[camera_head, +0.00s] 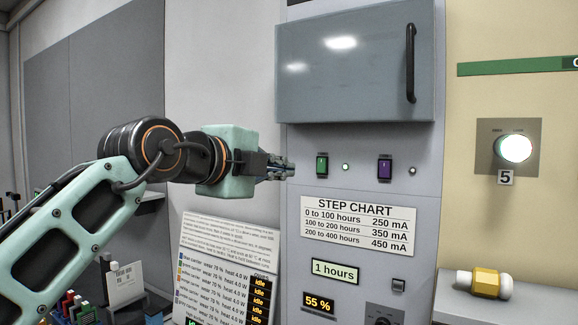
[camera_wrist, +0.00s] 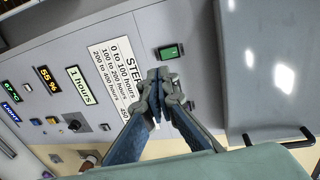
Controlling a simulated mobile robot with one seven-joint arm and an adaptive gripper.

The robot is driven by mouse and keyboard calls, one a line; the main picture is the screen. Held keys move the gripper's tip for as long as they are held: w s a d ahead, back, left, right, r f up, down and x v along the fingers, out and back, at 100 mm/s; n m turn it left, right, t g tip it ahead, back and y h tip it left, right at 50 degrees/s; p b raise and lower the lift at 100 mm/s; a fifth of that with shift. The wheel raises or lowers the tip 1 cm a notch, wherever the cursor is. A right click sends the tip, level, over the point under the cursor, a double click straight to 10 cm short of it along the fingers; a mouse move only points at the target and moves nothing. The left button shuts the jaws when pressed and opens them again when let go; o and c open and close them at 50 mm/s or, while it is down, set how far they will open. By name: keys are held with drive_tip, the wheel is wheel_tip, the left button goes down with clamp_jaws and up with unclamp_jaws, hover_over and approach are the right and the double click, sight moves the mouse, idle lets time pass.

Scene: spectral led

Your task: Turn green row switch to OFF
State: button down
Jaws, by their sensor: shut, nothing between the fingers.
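The green switch (camera_head: 321,165) is a small upright rocker in a dark frame on the grey cabinet front, below the blue-grey door. It also shows in the wrist view (camera_wrist: 170,51), just beyond my fingertips. I cannot read its position. My gripper (camera_head: 290,170) is shut and empty, to the left of the green switch in the head view. The fingertips (camera_wrist: 160,76) look close to the switch in the wrist view, with a visible gap.
A lit white lamp (camera_head: 345,167) sits between the two switches. The door (camera_head: 350,75) with a black handle (camera_head: 411,63) juts out above them. The step chart (camera_head: 357,225) is below. A text board (camera_head: 225,265) stands lower left. A yellow-and-white part (camera_head: 484,284) lies at right.

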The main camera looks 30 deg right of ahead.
sight(320, 175)
drive_tip(key=p+x, duration=0.3)
drive_tip(key=x, duration=0.8)
drive_tip(key=shift+w+d, duration=0.2)
drive_tip(key=shift+d, duration=0.15)
drive_tip(key=shift+f+b, duration=0.2)
drive_tip(key=shift+b, duration=0.15)
drive_tip(key=shift+d+f+b, duration=0.1)
drive_tip(key=shift+f+b, duration=0.1)
drive_tip(key=shift+b, duration=0.3)
drive_tip(key=shift+w+d+f+h+b, duration=0.2)
drive_tip(key=shift+h+b, duration=0.2)
drive_tip(key=shift+b, duration=0.7)
drive_tip(key=b, duration=0.3)
drive_tip(key=shift+d+f+t+h, duration=0.1)
drive_tip(key=shift+t+h, duration=0.3)
drive_tip(key=shift+h+b, duration=0.3)
drive_tip(key=shift+b, duration=0.7)
